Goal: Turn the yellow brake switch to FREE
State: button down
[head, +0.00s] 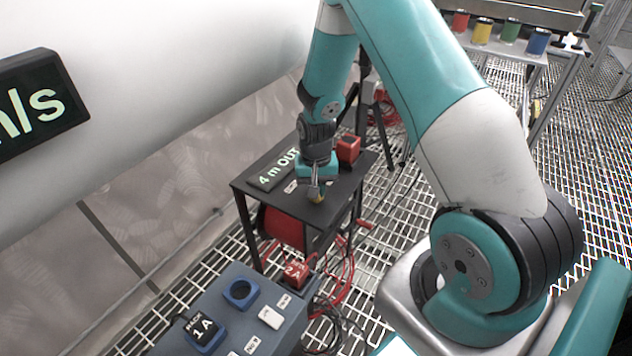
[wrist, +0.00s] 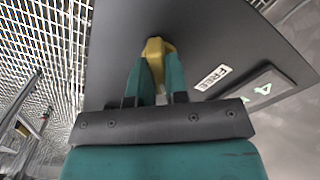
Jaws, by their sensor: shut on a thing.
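The yellow brake switch (wrist: 155,47) stands on the dark top of a small black table (wrist: 115,35). In the wrist view my gripper (wrist: 158,75) has its two teal fingers closed around the switch, one on each side. A white FREE label (wrist: 212,78) lies on the table top to the right of the switch. In the head view my gripper (head: 317,188) points down at the table's near part, with a little yellow showing at its tip. The fingers hide part of the switch, and I cannot tell which way it points.
A "4 m OUT" sign (head: 273,170) and a red block (head: 348,148) are on the table beside my gripper. A red reel (head: 283,226) sits under it. A blue-grey box (head: 225,310) stands in front, near a red 2A block (head: 296,272). Coloured cans (head: 482,32) stand on a far bench.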

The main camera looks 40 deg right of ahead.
jog(key=n+p, duration=0.2)
jog(key=n, duration=0.3)
jog(key=shift+r, duration=0.15)
jog(key=shift+w+n+p, duration=0.1)
jog(key=shift+n+p, duration=0.9)
jog(key=shift+n, duration=1.5)
jog(key=c, duration=1.1)
grip_release()
notch_tip(320, 180, up, 7)
jog(key=shift+r+p, duration=0.15)
jog(key=shift+p, duration=0.4)
